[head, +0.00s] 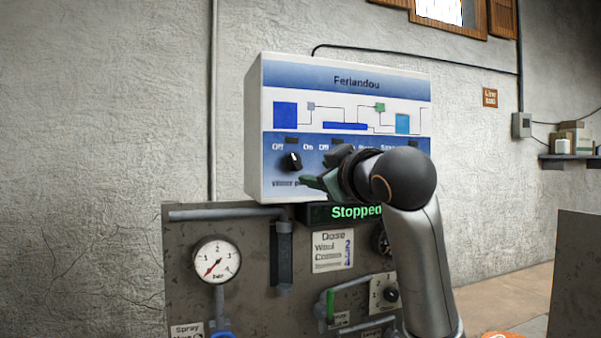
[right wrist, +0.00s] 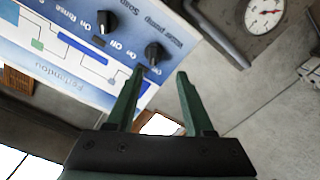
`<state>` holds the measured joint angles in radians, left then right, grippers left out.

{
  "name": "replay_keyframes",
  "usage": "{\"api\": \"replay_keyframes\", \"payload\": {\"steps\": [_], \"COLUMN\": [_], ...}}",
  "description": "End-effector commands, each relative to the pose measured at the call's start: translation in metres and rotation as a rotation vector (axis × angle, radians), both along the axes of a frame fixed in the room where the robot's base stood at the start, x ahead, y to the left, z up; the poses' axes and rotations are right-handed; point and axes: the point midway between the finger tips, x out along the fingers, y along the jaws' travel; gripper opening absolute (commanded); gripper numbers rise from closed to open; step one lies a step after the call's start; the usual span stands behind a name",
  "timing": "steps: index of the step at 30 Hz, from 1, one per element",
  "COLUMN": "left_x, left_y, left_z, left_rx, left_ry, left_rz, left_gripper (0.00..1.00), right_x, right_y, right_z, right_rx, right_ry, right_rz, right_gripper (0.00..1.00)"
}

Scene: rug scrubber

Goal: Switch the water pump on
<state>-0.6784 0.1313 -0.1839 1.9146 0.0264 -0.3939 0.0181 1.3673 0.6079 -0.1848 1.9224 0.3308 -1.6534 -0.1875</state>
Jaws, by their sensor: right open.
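The control box (head: 256,130) is white and blue and hangs on the wall. Its water pump knob (head: 291,161) is black with a white mark and sits at the box's lower left, between the labels Off and On. I cannot tell for sure which way its mark points. My right gripper (head: 309,181) is open and empty, just below and right of this knob. In the right wrist view the knob (right wrist: 155,54) lies just beyond the green fingertips (right wrist: 161,73), not between them. My left gripper is out of view.
A second black knob (right wrist: 107,20) sits beside the first on the box. Below the box are a green "Stopped" display (head: 350,212), a pressure gauge (head: 216,260) and a grey panel (head: 190,285) with pipes. My right arm hides the box's lower right.

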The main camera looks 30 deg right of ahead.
Motion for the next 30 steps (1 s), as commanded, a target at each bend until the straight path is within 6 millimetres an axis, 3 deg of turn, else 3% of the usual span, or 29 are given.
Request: {"api": "replay_keyframes", "payload": {"steps": [3,6,21,30], "left_x": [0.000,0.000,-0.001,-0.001], "left_y": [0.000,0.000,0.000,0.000], "left_z": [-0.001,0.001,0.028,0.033], "left_rx": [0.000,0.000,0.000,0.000], "left_ry": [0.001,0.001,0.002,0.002], "left_rz": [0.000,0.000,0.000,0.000], "left_gripper": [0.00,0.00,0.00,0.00], "right_x": [-0.009,-0.003,0.089,0.111], "right_y": [-0.004,-0.006,-0.028,-0.033], "right_z": [0.011,0.013,0.013,0.012], "right_rx": [-0.001,-0.001,0.001,-0.001], "right_ry": [-0.012,-0.011,-0.010,-0.013], "right_rz": [-0.010,-0.011,-0.011,-0.011], "right_gripper": [0.53,0.53,0.53,0.53]}}
